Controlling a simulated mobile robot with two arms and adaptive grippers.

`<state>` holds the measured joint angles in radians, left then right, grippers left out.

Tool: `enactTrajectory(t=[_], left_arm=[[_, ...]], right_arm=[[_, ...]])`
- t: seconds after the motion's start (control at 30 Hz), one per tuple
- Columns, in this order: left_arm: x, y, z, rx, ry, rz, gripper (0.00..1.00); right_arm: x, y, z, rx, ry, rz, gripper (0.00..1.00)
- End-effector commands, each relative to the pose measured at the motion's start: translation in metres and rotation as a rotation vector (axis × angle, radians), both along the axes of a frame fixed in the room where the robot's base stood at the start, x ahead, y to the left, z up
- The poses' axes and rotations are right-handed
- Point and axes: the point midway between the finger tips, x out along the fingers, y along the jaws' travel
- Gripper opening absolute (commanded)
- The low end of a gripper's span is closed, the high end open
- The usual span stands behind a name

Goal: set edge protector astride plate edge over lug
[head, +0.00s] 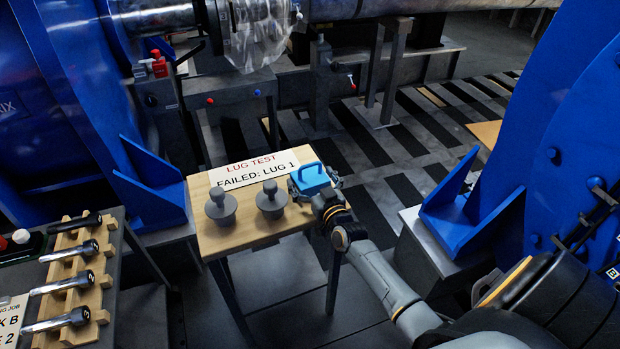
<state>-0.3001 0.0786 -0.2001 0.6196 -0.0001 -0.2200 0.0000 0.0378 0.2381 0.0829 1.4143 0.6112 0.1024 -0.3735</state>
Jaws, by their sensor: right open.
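A light blue piece with a raised handle, which looks like the edge protector (311,176), sits at the right end of a small wooden-topped table (240,240). My right gripper (322,190) is open at that piece, reaching in from the lower right. Its fingers are small and partly hidden, so I cannot tell whether they touch the handle. Large blue plates stand at the left (60,90) and right (575,130), each with a blue bracket at its foot. I cannot tell which lug is meant. My left gripper is not in view.
Two grey knobbed plugs (220,206) (270,199) stand on the table, left of the blue piece. A sign (253,169) reading "LUG TEST FAILED: LUG 1" lies behind them. A rack of black-and-chrome handled tools (75,275) is at the lower left. Striped flooring is open behind.

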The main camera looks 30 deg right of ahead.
Motion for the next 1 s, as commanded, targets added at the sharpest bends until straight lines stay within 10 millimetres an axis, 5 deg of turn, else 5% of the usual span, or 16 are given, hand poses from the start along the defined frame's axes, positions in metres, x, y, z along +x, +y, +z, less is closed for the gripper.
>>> enactTrajectory(t=[0.17, 0.43, 1.0], left_arm=[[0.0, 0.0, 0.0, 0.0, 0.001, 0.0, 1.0], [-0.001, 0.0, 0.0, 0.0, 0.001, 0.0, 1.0], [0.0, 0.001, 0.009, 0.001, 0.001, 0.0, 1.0]], right_arm=[[0.0, 0.0, 0.0, -0.001, 0.0, 0.0, 1.0], [0.0, 0.0, 0.0, -0.001, 0.0, 0.0, 0.5], [-0.02, 0.003, 0.019, 0.0, 0.0, 0.0, 0.5]])
